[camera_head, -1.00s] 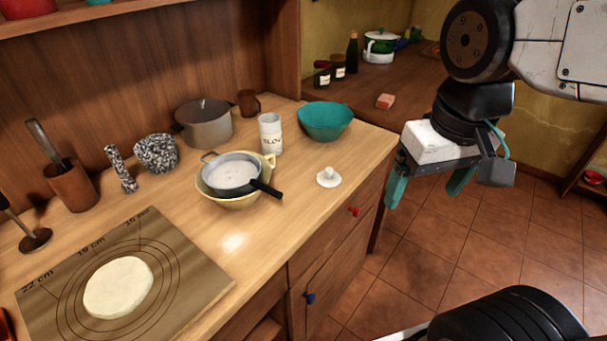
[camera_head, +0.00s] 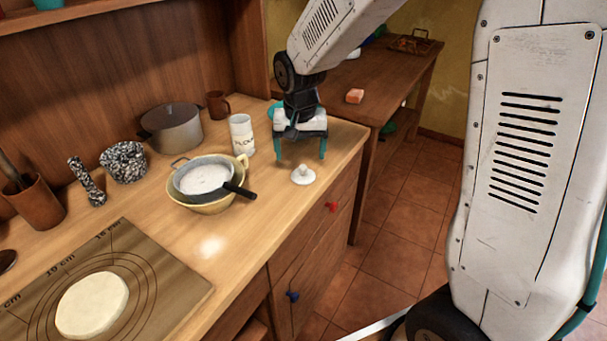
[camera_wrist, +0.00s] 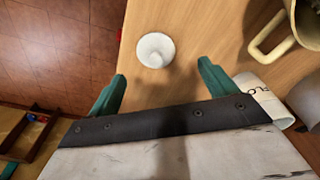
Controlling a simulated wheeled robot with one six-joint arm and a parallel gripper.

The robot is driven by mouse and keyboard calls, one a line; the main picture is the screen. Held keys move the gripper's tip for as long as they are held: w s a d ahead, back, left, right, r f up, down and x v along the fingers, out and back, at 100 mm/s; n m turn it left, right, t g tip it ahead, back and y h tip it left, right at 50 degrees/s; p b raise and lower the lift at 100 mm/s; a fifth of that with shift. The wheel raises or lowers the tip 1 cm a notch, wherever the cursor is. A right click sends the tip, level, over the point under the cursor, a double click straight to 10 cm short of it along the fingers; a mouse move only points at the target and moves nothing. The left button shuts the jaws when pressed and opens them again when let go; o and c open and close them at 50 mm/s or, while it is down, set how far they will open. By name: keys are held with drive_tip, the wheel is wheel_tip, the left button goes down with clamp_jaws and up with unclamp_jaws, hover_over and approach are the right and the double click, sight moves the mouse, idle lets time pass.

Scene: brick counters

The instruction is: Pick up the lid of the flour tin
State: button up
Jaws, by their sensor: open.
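The white lid (camera_head: 303,174) with a small knob lies on the counter near its front edge. It also shows in the wrist view (camera_wrist: 155,49), ahead of the gap between my fingers. The white flour tin (camera_head: 241,136) stands open behind it to the left; part of it shows in the wrist view (camera_wrist: 268,101). My gripper (camera_head: 300,157) is open and empty, with its teal fingers above the counter, just behind the lid. The fingers (camera_wrist: 161,82) are apart from the lid and nothing is between them.
A yellow bowl (camera_head: 215,206) holds a sieve whose black handle (camera_head: 240,190) points toward the lid. A teal bowl (camera_head: 273,111) is mostly hidden behind my gripper. A grey pot (camera_head: 172,128) stands farther back. The counter right of the lid is clear.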

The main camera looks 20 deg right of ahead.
sight(303, 166)
drive_tip(key=f, duration=0.4)
drive_tip(key=d+f, duration=0.1)
drive_tip(key=f, duration=0.1)
drive_tip(key=shift+w, duration=0.35)
drive_tip(key=c, duration=1.1)
